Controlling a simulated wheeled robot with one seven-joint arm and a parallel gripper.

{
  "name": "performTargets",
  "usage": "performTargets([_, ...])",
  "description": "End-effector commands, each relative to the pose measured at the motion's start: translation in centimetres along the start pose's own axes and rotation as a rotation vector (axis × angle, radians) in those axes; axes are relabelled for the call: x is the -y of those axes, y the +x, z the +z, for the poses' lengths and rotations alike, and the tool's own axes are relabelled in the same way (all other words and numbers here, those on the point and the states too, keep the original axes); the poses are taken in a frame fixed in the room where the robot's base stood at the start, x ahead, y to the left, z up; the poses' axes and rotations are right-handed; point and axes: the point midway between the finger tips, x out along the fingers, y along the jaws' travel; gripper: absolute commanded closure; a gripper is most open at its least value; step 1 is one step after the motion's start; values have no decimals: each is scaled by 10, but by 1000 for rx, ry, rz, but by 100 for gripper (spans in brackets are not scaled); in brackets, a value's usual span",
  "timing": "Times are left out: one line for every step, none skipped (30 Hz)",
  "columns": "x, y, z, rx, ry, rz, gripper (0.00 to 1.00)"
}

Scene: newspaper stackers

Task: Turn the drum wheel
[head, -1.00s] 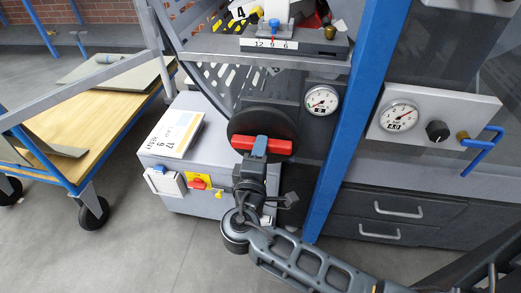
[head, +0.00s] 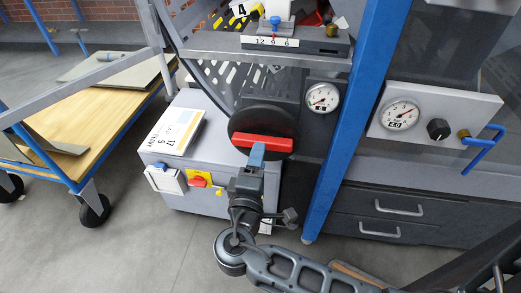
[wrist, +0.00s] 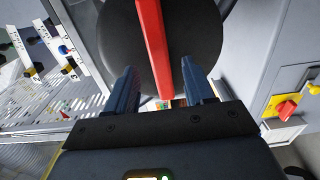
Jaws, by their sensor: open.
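The drum wheel is a black disc (head: 240,121) on the machine's dark side panel, with a red bar handle (head: 262,142) across it. The bar lies nearly level, its right end slightly lower. My gripper (head: 257,149) is just below the middle of the bar in the head view. In the wrist view my gripper (wrist: 163,78) has its two dark fingers apart with nothing held. The red bar (wrist: 153,40) there runs in line with the gap, across the black disc (wrist: 195,35). I cannot tell whether the fingers touch the bar.
A grey cabinet (head: 215,125) with a paper pile (head: 172,131), a red switch (head: 198,181) and a yellow key stands left of the wheel. A blue post (head: 345,125) and gauges (head: 322,97) are at the right. A wooden-topped cart (head: 110,110) is farther left.

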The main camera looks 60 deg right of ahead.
Motion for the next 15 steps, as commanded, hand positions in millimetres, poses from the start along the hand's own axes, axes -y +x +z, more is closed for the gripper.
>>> performTargets([0, -9, 0, -4, 0, -1, 47])
performTargets([0, -13, 0, -3, 0, 0, 47])
performTargets([0, -18, 0, -3, 0, 0, 47])
performTargets([0, -22, 0, -2, 0, 0, 47])
performTargets([0, -25, 0, -2, 0, 0, 47])
performTargets([0, -28, 0, -1, 0, 0, 47])
performTargets([0, -30, 0, -1, 0, 0, 47])
performTargets([0, -32, 0, -1, 0, 0, 47])
performTargets([0, -34, 0, 0, 0, 0, 47])
performTargets([0, -34, 0, 0, 1, 0, 47])
performTargets([0, -35, 0, 0, 1, 0, 47])
performTargets([0, -35, 0, 0, 1, 0, 47])
performTargets([0, -35, 0, 0, 1, 0, 47])
performTargets([0, -35, 0, 0, 1, 0, 47])
performTargets([0, -35, 0, 0, 1, 0, 47])
